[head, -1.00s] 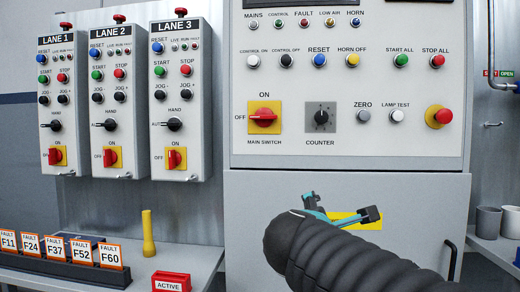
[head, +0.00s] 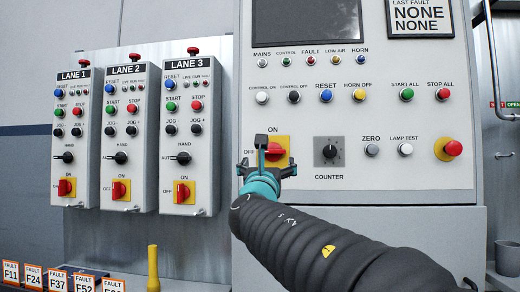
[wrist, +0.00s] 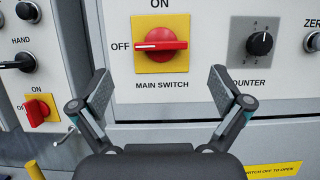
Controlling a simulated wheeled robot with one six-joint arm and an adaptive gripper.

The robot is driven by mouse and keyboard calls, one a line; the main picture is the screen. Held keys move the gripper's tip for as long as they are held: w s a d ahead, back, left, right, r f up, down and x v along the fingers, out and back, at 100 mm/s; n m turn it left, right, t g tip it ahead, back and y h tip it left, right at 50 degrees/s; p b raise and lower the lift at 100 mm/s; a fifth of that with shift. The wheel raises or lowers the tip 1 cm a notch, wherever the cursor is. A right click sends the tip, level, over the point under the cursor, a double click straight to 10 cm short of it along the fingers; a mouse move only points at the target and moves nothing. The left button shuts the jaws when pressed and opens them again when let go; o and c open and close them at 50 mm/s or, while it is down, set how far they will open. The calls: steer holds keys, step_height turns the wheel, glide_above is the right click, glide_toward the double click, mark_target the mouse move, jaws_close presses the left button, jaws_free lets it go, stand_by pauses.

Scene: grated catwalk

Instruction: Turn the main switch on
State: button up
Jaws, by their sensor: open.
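The main switch is a red rotary handle on a yellow plate, seen in the wrist view (wrist: 161,44). Its handle lies horizontal, with the pointer end toward OFF at the left; ON is printed above. In the head view the main switch (head: 279,151) is partly hidden behind my gripper (head: 264,160). In the wrist view my gripper (wrist: 162,95) is open and empty, its two fingers spread below and to either side of the switch. The fingers look apart from the handle.
The counter knob (wrist: 260,43) is close to the right of the switch. The Lane 3 box (head: 187,140) projects at the left with its own red switch. A red emergency button (head: 452,149) is at the panel's right. A yellow torch-like object (head: 153,266) stands low at left.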

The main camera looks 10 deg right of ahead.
mark_target(271, 152)
steer(key=p+x, duration=0.2)
steer(key=x, duration=0.7)
steer(key=shift+w+d, duration=0.1)
steer(key=shift+w, duration=0.1)
steer(key=c, duration=1.1)
